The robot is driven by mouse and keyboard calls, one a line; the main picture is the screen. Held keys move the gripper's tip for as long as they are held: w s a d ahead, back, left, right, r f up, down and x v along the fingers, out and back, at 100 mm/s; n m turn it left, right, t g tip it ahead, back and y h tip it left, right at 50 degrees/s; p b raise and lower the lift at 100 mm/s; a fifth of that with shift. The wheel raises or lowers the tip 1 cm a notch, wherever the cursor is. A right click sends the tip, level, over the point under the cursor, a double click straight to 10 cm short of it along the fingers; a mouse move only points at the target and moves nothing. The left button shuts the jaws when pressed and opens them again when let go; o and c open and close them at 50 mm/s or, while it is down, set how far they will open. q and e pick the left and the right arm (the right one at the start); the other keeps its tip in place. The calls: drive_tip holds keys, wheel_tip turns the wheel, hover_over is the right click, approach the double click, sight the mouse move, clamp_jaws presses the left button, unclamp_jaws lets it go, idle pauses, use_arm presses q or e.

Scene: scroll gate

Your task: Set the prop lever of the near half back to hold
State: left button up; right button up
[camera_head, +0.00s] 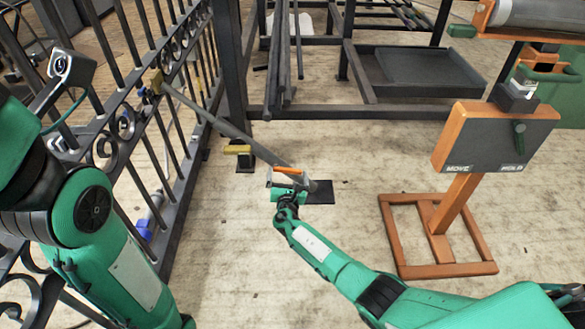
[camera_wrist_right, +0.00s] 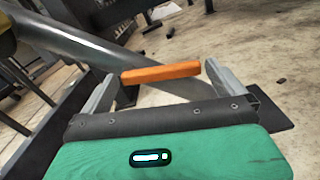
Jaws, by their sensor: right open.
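An orange lever (camera_head: 289,171) sits at the lower end of the slanting grey prop bar (camera_head: 225,128), just above its dark floor plate (camera_head: 322,192). The bar runs up to the scroll gate (camera_head: 130,120) on the left. My right gripper (camera_head: 284,178) is at the lever. In the right wrist view the orange lever (camera_wrist_right: 160,72) lies crosswise between the tips of my open right gripper (camera_wrist_right: 162,70); I cannot tell whether they touch it.
An orange stand (camera_head: 465,200) at the right carries a grey panel (camera_head: 475,145) marked MOVE and HOLD, with a green handle (camera_head: 519,140) on the HOLD side. A dark rack with a tray (camera_head: 415,70) stands behind. A yellow-topped stop (camera_head: 240,152) stands near the bar. Floor between is clear.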

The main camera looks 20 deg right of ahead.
drive_tip(key=shift+w, duration=0.2)
drive_tip(key=shift+d, duration=0.1)
drive_tip(key=c, duration=1.1)
drive_tip(key=shift+f, duration=0.1)
